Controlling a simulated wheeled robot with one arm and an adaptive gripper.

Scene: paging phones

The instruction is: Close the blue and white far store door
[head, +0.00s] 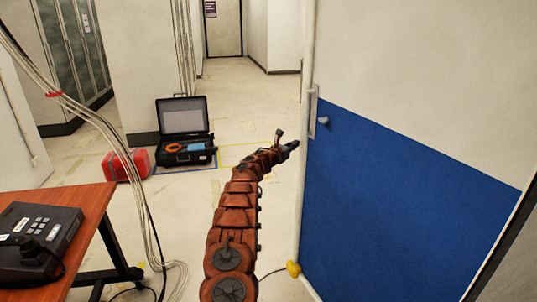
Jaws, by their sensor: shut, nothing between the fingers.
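The blue and white door (403,215) stands on the right, white above and blue below. It appears to stand open, with its near-vertical left edge toward the middle of the view. A small knob (324,120) on a pale plate shows near that edge. My orange-brown arm reaches up from the bottom middle. My gripper (296,144) is at its end, shut and empty, just left of the door's edge and slightly below the knob. I cannot tell whether it touches the door.
An open black case (186,150) and a red box (125,166) lie on the floor left of centre. An orange table (85,225) with a dark phone (38,240) is at the lower left. Cables hang beside it. Bare floor (240,90) runs back to a far door (223,28).

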